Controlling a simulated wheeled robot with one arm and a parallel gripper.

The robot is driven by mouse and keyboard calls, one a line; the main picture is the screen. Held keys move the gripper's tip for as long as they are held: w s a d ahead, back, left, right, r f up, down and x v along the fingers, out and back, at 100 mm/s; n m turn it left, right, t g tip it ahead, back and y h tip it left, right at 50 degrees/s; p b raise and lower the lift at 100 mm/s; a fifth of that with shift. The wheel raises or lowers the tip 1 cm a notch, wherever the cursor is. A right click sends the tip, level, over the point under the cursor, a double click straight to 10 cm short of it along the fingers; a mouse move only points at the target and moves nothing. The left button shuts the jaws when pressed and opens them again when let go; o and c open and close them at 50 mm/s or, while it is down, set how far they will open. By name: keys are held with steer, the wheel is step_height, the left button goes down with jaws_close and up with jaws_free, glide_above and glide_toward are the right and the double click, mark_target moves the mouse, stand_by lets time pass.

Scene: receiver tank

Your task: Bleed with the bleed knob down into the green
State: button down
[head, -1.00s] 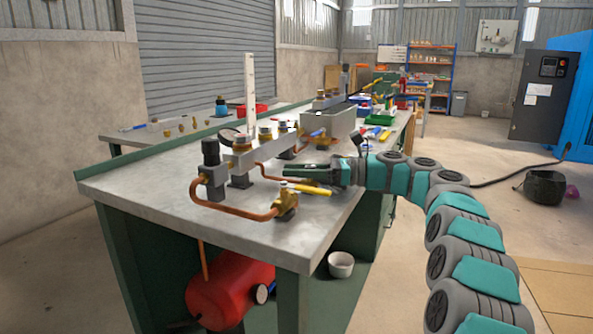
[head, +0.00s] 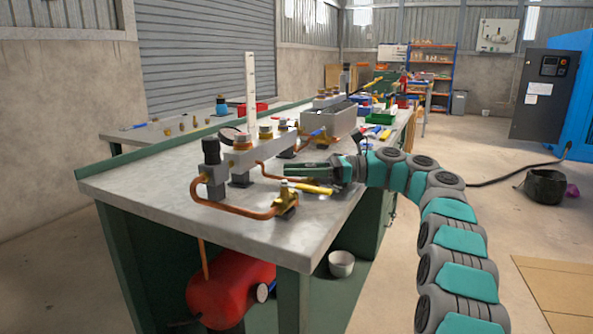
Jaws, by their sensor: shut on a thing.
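My gripper (head: 302,171) reaches in from the right, low over the front of the grey bench (head: 150,193). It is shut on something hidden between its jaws. A yellow lever (head: 314,188) shows just below it, beside a brass valve (head: 286,200) on a copper pipe. I cannot make out which part is the bleed knob. A red tank (head: 228,295) lies under the bench, with a gauge (head: 264,292) at its right end, its face unreadable. Another gauge (head: 229,135) stands behind the grey manifold (head: 255,152); its green band cannot be made out.
A black-topped fitting (head: 211,152) stands at the manifold's left end. Brass fittings and a tall white strip (head: 250,90) rise behind. A grey box (head: 330,121) and small bins are farther back. A white bowl (head: 341,263) sits below the bench. The bench's front left is clear.

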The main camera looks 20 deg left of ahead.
steer(key=c, duration=0.5)
jaws_free()
steer(key=shift+c, duration=0.2)
steer(key=shift+r, duration=0.1)
steer(key=shift+r, duration=1.2)
steer(key=shift+s+r, duration=0.1)
steer(key=shift+r, duration=0.35)
steer(key=shift+s+d+b, duration=0.35)
steer(key=shift+s+b, duration=0.2)
steer(key=shift+b, duration=0.15)
steer(key=shift+s+d+b, duration=0.3)
steer(key=shift+s+b, duration=0.2)
steer(key=shift+b, duration=0.2)
steer(key=shift+s+d+r, duration=0.2)
steer(key=shift+s, duration=0.05)
steer(key=shift+s+d+r+b, duration=0.1)
steer(key=shift+s+d+b, duration=0.15)
steer(key=shift+s+d, duration=0.4)
steer(key=shift+s+d+r+b, duration=0.1)
steer(key=shift+s+d+b, duration=0.2)
steer(key=shift+s, duration=0.5)
steer(key=s+d, duration=0.5)
steer(key=s, duration=0.2)
steer(key=shift+s+r+b, duration=0.3)
steer(key=shift+s+r, duration=0.05)
steer(key=shift+d, duration=0.1)
